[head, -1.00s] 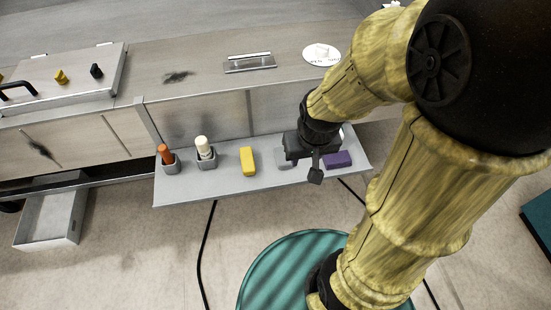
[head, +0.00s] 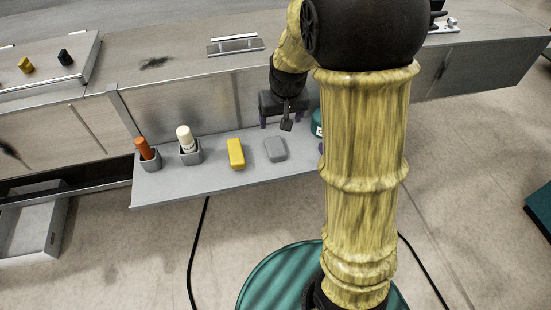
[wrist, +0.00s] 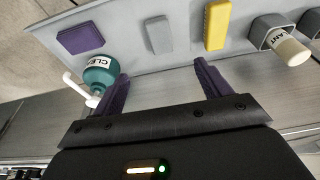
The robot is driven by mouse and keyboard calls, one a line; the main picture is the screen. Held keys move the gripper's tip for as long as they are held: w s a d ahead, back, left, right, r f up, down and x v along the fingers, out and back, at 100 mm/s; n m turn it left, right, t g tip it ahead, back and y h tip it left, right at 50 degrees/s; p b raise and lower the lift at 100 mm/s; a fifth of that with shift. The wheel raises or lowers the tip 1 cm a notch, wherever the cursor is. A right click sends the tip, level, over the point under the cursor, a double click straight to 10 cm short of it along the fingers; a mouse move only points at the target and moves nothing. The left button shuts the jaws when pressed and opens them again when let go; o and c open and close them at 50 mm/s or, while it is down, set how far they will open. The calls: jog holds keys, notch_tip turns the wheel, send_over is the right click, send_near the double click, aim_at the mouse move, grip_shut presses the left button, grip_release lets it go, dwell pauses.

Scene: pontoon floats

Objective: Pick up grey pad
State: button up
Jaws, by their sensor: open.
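The grey pad (head: 275,149) lies flat on the grey shelf (head: 215,178), to the right of the yellow block (head: 236,154). It also shows in the wrist view (wrist: 158,35), ahead of and between the fingers, apart from them. My gripper (head: 284,120) is above the back part of the shelf, behind the pad in the head view. In the wrist view its two purple fingers (wrist: 163,80) are spread wide with nothing between them.
A teal bottle (wrist: 101,72) stands close to my left finger in the wrist view. A purple pad (wrist: 81,38) lies beyond it. An orange bottle (head: 144,148) and a white bottle (head: 186,139) stand in grey holders at the shelf's left. A cabinet wall (head: 190,103) rises behind.

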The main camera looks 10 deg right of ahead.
jog(key=shift+w+f, duration=0.15)
jog(key=shift+w, duration=0.2)
jog(key=shift+f, duration=0.1)
send_over(276, 146)
jog(key=s, duration=0.2)
jog(key=s+x, duration=0.1)
jog(key=x, duration=0.6)
jog(key=s+x, duration=0.1)
jog(key=x, duration=0.3)
jog(key=shift+s+f, duration=0.3)
jog(key=shift+f, duration=0.2)
jog(key=shift+x, duration=2.6)
jog(key=shift+f, duration=0.25)
